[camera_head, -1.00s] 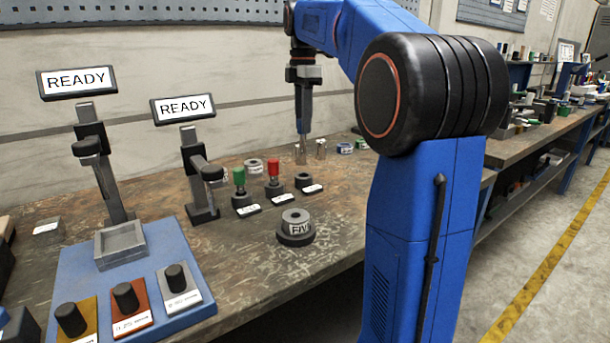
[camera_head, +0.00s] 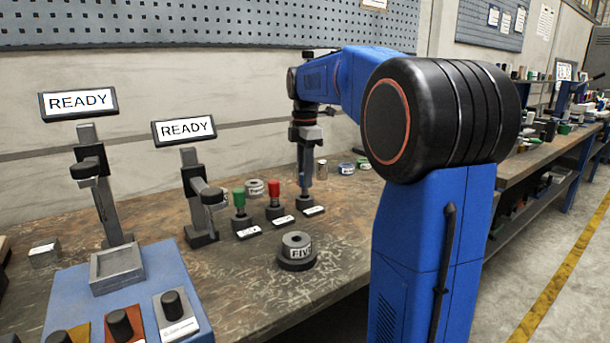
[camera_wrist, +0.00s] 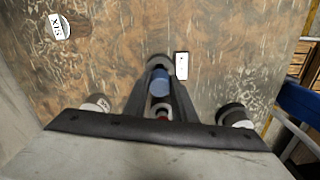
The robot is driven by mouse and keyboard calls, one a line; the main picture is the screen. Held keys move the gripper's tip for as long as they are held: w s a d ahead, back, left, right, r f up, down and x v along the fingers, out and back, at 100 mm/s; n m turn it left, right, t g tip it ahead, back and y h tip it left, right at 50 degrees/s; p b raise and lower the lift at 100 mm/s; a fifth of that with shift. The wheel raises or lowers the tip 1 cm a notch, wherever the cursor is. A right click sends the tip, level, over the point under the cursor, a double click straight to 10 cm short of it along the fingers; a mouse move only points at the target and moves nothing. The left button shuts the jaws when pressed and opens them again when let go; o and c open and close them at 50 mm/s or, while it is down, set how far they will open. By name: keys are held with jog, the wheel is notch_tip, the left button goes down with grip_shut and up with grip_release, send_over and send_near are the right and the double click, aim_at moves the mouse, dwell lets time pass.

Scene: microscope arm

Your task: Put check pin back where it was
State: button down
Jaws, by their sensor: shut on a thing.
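My gripper (camera_head: 304,185) points down over the rightmost of a row of dark round holders. That holder (camera_head: 309,202) has a white label beside it. In the wrist view, my fingers (camera_wrist: 158,92) are closed around a blue piece (camera_wrist: 160,80), which looks like the check pin. A dark round holder (camera_wrist: 156,60) shows just beyond it, with a white label (camera_wrist: 181,66) to its right. I cannot tell whether the pin's lower end is inside the holder. A green pin (camera_head: 239,197) and a red pin (camera_head: 274,188) stand upright in the two neighbouring holders.
A grey ring marked FIVE (camera_head: 297,245) sits on a dark base in front. A metal cylinder (camera_head: 321,169) stands behind my gripper. Two stands with READY screens (camera_head: 183,130) are at left, behind a blue tray (camera_head: 70,290). The bench right of FIVE is bare.

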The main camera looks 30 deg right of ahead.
jog(key=c, duration=1.5)
grip_release()
jog(key=shift+f, duration=0.1)
jog(key=shift+o, duration=0.2)
notch_tip(320, 180, up, 12)
